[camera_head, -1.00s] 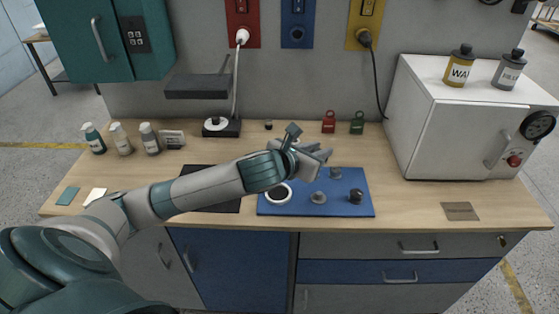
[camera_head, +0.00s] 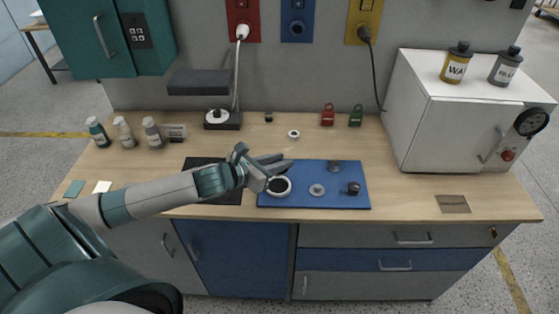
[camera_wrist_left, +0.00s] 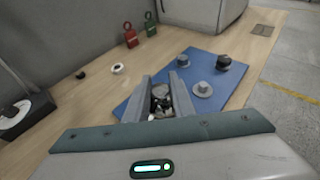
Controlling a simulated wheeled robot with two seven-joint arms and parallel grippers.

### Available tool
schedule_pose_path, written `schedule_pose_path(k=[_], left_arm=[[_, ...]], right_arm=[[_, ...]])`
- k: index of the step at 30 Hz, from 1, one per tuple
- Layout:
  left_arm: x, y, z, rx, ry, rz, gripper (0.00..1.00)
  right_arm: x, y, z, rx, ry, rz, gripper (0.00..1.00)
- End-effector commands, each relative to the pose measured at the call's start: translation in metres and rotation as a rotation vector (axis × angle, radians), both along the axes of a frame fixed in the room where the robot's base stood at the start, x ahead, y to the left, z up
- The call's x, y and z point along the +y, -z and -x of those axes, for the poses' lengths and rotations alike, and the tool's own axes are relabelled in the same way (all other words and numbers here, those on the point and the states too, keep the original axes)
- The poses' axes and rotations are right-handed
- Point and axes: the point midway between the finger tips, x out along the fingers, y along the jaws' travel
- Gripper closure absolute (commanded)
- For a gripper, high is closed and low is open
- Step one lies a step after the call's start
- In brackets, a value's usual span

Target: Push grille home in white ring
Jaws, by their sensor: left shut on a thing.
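My left gripper (camera_head: 283,163) is low over the mat's left end, just above the ring in the picture. In the left wrist view, my left gripper's fingers (camera_wrist_left: 160,80) are shut on a small grey and dark piece (camera_wrist_left: 160,92), which I take to be the grille. It is partly hidden between the fingers. I cannot tell whether it touches the ring. My right gripper is in neither view.
On the mat stand a grey flanged knob (camera_head: 317,190), a grey cylinder (camera_head: 334,166) and a dark knob (camera_head: 353,188). A small white ring (camera_head: 293,133) lies behind the mat. Red (camera_head: 328,115) and green (camera_head: 355,116) tags stand farther back. A white oven-like box (camera_head: 440,120) bounds the right.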

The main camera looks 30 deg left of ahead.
Motion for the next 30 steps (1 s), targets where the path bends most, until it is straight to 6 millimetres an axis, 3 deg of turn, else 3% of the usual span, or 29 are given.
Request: schedule_pose_path(k=[8,30], left_arm=[[0.0,-0.002,0.001,-0.003,0.002,-0.002,1.0],[0.0,0.051,0.001,-0.004,0.001,0.0,1.0]], right_arm=[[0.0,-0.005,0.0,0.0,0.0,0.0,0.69],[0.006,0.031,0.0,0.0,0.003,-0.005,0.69]])
